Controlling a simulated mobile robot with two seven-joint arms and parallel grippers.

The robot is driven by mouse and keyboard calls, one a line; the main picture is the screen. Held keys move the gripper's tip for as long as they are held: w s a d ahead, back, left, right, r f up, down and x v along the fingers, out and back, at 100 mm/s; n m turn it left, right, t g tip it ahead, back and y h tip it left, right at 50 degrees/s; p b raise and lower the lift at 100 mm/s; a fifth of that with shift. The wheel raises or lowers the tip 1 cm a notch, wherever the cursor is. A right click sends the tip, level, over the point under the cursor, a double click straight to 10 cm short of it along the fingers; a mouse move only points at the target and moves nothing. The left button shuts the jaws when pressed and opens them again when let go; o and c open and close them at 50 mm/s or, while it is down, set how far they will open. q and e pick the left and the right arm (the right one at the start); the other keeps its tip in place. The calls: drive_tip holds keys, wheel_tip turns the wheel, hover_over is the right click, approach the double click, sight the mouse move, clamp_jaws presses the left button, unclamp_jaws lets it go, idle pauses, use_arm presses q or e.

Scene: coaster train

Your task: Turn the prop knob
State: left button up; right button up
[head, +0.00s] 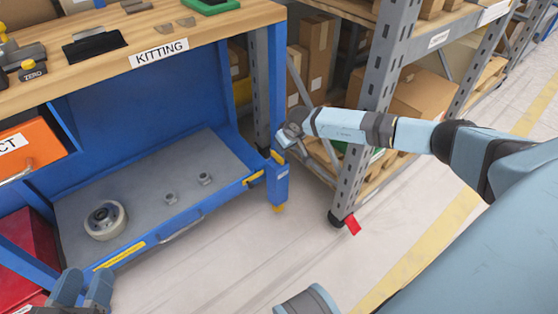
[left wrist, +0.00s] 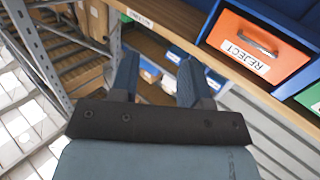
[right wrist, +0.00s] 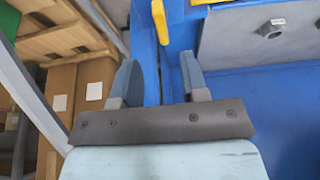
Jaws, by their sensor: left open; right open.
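No part is clearly recognisable as the prop knob. A yellow piece (head: 278,157) sits on the blue bench's right front leg, and a yellow piece (right wrist: 160,20) shows on blue metal in the right wrist view. My right gripper (head: 288,138) is beside that leg in the head view. It is open in the right wrist view (right wrist: 157,78), with blue metal beyond its fingers and nothing held. My left gripper (head: 84,285) is at the bottom left of the head view, in front of the lower shelf. It is open and empty in the left wrist view (left wrist: 157,78).
The kitting bench (head: 215,25) has a lower grey shelf (head: 140,185) holding a wheel (head: 104,220) and two small metal parts (head: 171,198). An orange reject bin (head: 30,150) hangs at left. A grey rack (head: 375,85) with boxes stands close at right.

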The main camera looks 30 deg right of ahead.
sight(279, 156)
drive_tip(key=b+x, duration=0.3)
drive_tip(key=x, duration=0.4)
drive_tip(key=shift+f, duration=0.15)
drive_tip(key=shift+w+f, duration=0.2)
drive_tip(key=shift+f, duration=0.35)
drive_tip(key=shift+a+f, duration=0.1)
use_arm(q)
drive_tip(key=w+m, duration=0.1)
drive_tip(key=a+m+t, duration=0.1)
drive_tip(key=shift+w+a+r+m+h, duration=0.1)
drive_tip(key=shift+w+r+m+h, duration=0.2)
drive_tip(key=shift+w+m+h, duration=0.1)
use_arm(e)
clamp_jaws()
